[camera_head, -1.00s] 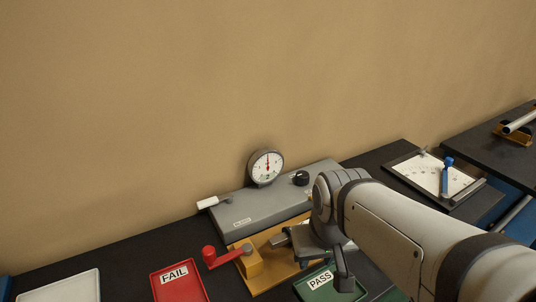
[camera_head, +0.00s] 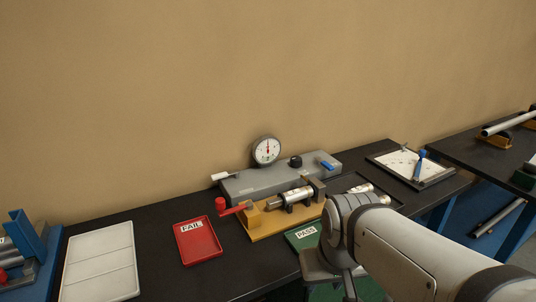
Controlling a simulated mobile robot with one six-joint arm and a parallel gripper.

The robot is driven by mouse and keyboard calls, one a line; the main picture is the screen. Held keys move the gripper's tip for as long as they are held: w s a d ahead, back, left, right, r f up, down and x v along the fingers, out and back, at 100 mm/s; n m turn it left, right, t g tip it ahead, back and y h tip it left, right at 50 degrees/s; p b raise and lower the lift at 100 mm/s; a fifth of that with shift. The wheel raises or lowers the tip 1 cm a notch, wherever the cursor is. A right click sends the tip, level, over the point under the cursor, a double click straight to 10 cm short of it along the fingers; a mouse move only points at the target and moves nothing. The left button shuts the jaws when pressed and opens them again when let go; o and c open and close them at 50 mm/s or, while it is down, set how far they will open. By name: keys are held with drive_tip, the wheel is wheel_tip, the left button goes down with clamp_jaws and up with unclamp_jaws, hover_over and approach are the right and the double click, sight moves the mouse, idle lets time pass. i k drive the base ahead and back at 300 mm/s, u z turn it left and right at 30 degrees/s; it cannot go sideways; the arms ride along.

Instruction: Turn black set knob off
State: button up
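The black set knob (camera_head: 296,161) sits on top of a grey box (camera_head: 262,181), just right of a round dial gauge (camera_head: 266,151). A blue handle (camera_head: 327,166) is at the box's right end and a white handle (camera_head: 221,176) at its left end. My gripper (camera_head: 345,277) is at the lower middle, low in front of the bench and well apart from the knob. Its fingers are mostly hidden by my wrist and the picture's bottom edge, so I cannot tell its opening.
A yellow fixture (camera_head: 262,222) with a red crank (camera_head: 221,205) and a metal cylinder stands before the box. A red FAIL tray (camera_head: 198,241), green PASS tray (camera_head: 302,235) and white tray (camera_head: 101,264) lie nearby. A clipboard-like board (camera_head: 408,166) lies at right.

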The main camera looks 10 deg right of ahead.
sight(296, 161)
drive_tip(key=z, duration=0.15)
drive_tip(key=i, duration=0.9)
drive_tip(key=u, duration=0.05)
